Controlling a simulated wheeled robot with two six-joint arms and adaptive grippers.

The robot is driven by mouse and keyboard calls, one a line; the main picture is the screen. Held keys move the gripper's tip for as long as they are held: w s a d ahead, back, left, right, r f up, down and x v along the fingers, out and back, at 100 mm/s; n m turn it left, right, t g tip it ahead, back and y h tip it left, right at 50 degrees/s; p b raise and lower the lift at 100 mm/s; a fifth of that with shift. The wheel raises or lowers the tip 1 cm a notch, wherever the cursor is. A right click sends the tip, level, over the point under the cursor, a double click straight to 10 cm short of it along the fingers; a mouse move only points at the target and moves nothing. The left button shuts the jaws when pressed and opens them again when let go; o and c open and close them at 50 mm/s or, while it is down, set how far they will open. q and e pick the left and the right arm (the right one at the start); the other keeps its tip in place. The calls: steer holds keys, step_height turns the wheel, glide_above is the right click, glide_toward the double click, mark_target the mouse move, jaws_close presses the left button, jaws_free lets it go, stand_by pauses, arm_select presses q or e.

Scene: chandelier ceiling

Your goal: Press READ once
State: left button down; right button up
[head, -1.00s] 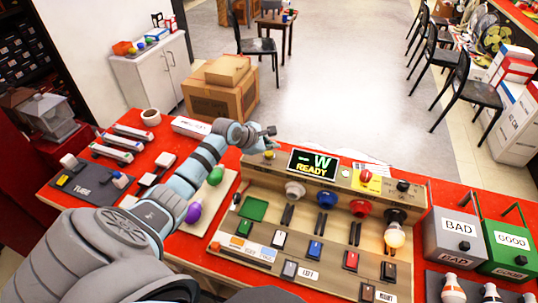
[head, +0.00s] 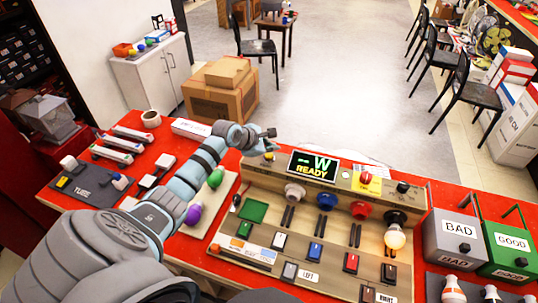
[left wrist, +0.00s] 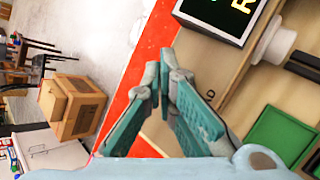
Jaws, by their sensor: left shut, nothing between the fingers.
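The wooden control panel (head: 330,215) stands on the red table. Its dark screen (head: 313,167) reads "READY" in yellow, with a green dash and "W" above. The screen's corner shows in the left wrist view (left wrist: 218,14). A small yellow button (head: 268,156) sits at the panel's back left. My left gripper (head: 270,132) is shut and empty, just behind and above that button; contact cannot be judged. Its teal fingers meet in the left wrist view (left wrist: 161,75). My right gripper is not in view.
A glowing bulb (head: 395,237) stands at the panel's right. The BAD box (head: 452,232) and green GOOD box (head: 509,247) are further right. Purple and green balls (head: 193,213) lie beside my left forearm. A cardboard box (head: 222,100) stands on the floor behind the table.

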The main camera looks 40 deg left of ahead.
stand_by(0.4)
arm_select(q)
steer(key=shift+f, duration=0.4)
steer(key=shift+f, duration=0.45)
stand_by(0.5)
steer(key=shift+r, duration=0.1)
steer(key=shift+r+p, duration=0.65)
steer(key=shift+r, duration=0.15)
